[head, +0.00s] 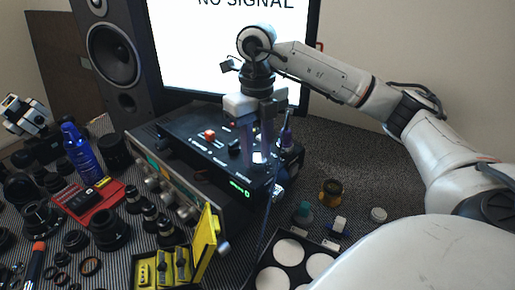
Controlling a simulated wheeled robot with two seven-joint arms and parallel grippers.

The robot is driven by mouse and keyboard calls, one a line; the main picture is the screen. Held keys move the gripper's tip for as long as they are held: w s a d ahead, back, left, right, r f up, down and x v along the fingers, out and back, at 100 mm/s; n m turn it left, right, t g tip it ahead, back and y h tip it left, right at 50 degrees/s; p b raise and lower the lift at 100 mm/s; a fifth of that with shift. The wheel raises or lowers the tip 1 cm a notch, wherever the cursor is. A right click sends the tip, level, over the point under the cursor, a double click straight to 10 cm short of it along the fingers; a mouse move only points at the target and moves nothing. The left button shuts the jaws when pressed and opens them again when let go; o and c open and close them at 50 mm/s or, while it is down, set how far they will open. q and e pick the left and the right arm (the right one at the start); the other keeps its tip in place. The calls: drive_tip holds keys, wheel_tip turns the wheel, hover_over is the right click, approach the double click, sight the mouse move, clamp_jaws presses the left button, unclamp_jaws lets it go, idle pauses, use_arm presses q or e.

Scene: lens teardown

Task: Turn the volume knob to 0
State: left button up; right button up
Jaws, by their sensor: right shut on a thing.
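A black control box (185,140) with a red button (210,134), a small dark knob (234,146) and a green lit display (240,190) sits in the middle, in front of the monitor. My right gripper (258,158) points down at the right part of its top. Its fingers are shut on a small knob there, which looks bright between the fingertips and is mostly hidden. I cannot read its marking or setting, and the display digits are too small to read surely.
A monitor reading NO SIGNAL (190,50) stands behind, with a speaker (112,55) to its left. A silver-knobbed unit (165,190) adjoins the box. Lens parts and a blue bottle (80,155) crowd the left. A yellow case (205,240) and a tray of white discs (262,272) lie in front.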

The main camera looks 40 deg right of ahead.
drive_tip(key=n, duration=0.5)
drive_tip(key=shift+n, duration=0.3)
drive_tip(key=n, duration=0.5)
drive_tip(key=shift+a, duration=0.15)
drive_tip(key=shift+n, duration=0.4)
drive_tip(key=o, duration=1)
drive_tip(key=shift+o, duration=0.2)
drive_tip(key=shift+r, duration=0.1)
